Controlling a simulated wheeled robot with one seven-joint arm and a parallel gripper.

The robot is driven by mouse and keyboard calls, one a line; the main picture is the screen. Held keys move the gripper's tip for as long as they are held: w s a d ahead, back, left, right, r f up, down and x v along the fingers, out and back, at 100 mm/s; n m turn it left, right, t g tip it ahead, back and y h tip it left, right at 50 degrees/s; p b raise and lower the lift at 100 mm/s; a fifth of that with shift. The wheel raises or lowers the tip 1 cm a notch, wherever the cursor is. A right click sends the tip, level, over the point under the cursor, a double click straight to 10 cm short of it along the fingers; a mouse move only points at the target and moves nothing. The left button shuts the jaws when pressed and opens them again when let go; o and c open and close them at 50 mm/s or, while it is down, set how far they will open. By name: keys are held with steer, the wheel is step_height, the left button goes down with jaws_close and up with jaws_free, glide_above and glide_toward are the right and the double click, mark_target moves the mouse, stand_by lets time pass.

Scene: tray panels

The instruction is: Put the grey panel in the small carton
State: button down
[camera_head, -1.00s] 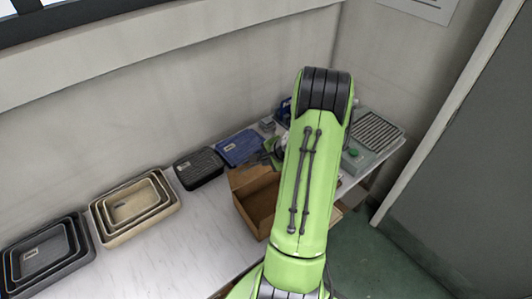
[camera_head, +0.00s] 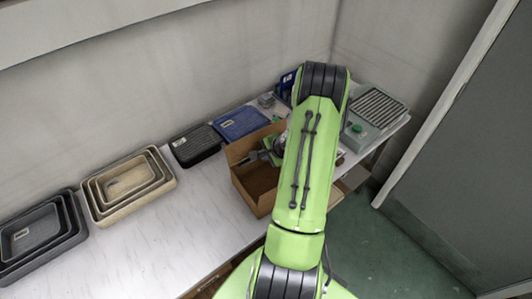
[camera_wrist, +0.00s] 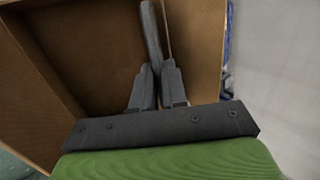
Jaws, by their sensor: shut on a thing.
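The small carton (camera_head: 246,199) is an open brown cardboard box on the table, partly hidden behind my arm. Its brown inner walls (camera_wrist: 75,50) fill much of the wrist view. My gripper (camera_wrist: 157,70) is shut on the grey panel (camera_wrist: 151,32), which shows almost edge-on as a narrow dark strip between and beyond the fingertips. In the head view my gripper (camera_head: 264,153) is at the carton's far side, at its opening. The panel's far end lies against the brown background; whether it touches the carton's wall or floor I cannot tell.
A black tray (camera_head: 198,146) and a blue tray (camera_head: 240,123) stand behind the carton. Nested beige trays (camera_head: 157,163) and dark grey trays (camera_head: 70,218) are at left.

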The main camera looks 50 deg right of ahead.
step_height(320, 180, down, 7)
steer(key=b, duration=0.5)
steer(key=shift+b, duration=0.3)
steer(key=shift+f+b, duration=0.4)
steer(key=shift+b, duration=0.15)
stand_by(0.3)
steer(key=c, duration=1.1)
jaws_free()
steer(key=p+v, duration=0.1)
steer(key=v, duration=1.4)
steer(key=shift+s+r, duration=0.25)
steer(key=shift+r, duration=0.05)
steer(key=shift+a, duration=0.1)
